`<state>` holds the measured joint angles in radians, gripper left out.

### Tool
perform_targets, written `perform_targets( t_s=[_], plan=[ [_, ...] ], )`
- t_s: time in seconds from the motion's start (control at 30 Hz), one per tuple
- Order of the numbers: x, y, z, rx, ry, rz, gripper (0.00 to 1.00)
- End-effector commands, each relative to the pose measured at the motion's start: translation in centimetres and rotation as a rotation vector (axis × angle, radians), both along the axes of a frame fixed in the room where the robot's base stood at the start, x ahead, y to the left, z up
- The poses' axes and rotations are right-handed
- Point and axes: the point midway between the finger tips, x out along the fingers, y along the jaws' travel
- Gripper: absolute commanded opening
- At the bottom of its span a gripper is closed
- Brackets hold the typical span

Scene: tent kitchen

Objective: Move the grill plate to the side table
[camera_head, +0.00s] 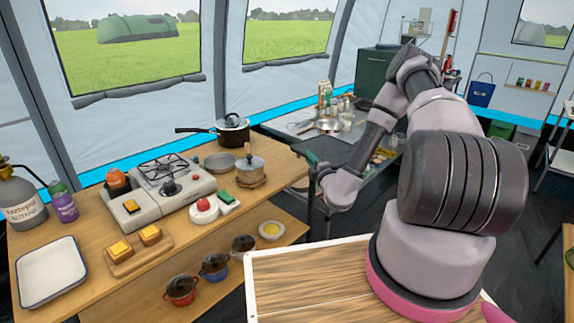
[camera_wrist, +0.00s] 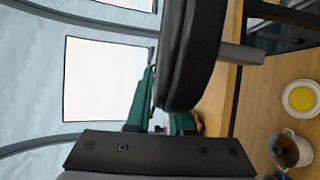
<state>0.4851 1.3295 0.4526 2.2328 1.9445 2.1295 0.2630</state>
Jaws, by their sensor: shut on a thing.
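In the wrist view my gripper (camera_wrist: 163,115) has green fingers closed on a thick black slab with a rounded edge, which I take as the grill plate (camera_wrist: 192,50). A short grey stub sticks out from its side. The slab hides much of the fingers. Which table is the side table, I cannot tell for sure.
The wooden table (camera_head: 80,216) carries a camp stove (camera_head: 146,201), a white tray (camera_head: 52,270), a black pot (camera_head: 232,130) and a lidded pot (camera_head: 250,169). Its lower shelf holds small pots and a yellow-filled bowl (camera_head: 271,230).

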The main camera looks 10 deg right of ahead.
Motion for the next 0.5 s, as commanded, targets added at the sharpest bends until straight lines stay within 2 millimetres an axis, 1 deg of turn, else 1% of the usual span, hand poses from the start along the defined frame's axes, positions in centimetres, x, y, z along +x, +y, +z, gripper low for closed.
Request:
perform_targets(
  t_s=[0.03,0.1,0.2,0.37,0.43,0.5],
  plan=[
    [-0.6,0.6,-1.5,0.005,0.004,0.015,0.00],
    [-1.4,1.5,-3.0,0.003,0.003,0.041,0.00],
    [-2.4,2.6,-4.5,-0.002,-0.002,0.070,0.00],
    [-3.4,3.9,-5.8,-0.007,-0.005,0.093,0.00],
    [-3.3,4.3,-5.9,-0.011,-0.009,0.098,0.00],
    [-2.7,4.9,-6.0,-0.013,-0.010,0.101,0.00]
  ],
)
